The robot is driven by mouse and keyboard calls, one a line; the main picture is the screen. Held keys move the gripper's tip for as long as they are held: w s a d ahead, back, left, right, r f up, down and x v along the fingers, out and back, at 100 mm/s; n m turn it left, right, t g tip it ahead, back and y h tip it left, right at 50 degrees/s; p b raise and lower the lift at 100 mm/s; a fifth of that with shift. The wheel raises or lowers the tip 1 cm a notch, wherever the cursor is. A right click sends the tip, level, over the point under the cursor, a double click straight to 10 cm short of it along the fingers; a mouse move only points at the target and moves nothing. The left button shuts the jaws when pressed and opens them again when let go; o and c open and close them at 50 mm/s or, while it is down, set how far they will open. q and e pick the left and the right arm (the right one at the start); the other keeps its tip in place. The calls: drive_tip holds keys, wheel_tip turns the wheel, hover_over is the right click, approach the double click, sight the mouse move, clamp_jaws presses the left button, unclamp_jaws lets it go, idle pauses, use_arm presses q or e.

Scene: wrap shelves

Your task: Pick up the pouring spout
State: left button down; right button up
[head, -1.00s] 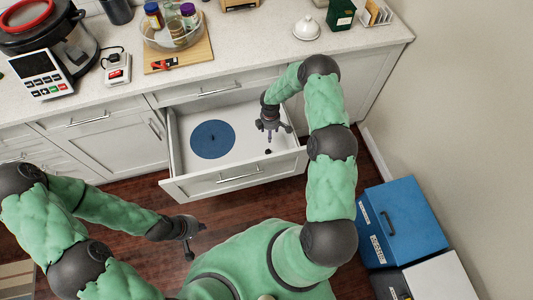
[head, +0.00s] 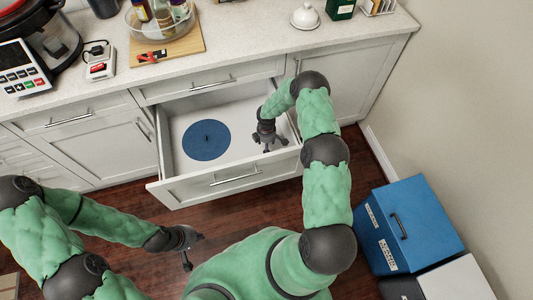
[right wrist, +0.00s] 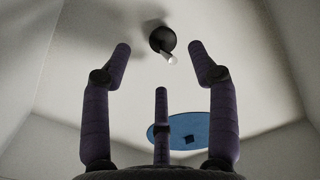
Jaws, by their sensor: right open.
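The pouring spout (right wrist: 163,39) shows in the right wrist view as a small dark round piece with a pale metallic tip. It lies on the white floor of the open drawer (head: 233,178). My right gripper (right wrist: 159,58) is open above it, with the spout just beyond and between two spread fingertips, apart from them. In the head view my right gripper (head: 269,146) is low in the right part of the drawer, and I cannot make out the spout there. My left gripper (head: 191,251) hangs over the floor in front of the drawer, its fingers apart and empty.
A blue disc (head: 206,140) with a small dark knob lies in the drawer's left part; it also shows in the right wrist view (right wrist: 206,130). The drawer walls surround my right gripper closely. The counter (head: 235,60) is above, and a blue box (head: 410,225) stands right.

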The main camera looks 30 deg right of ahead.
drive_tip(key=f, duration=0.2)
drive_tip(key=f+b, duration=0.2)
drive_tip(key=f, duration=0.1)
drive_tip(key=shift+s+f, duration=0.25)
drive_tip(key=shift+f, duration=0.05)
drive_tip(key=c, duration=0.9)
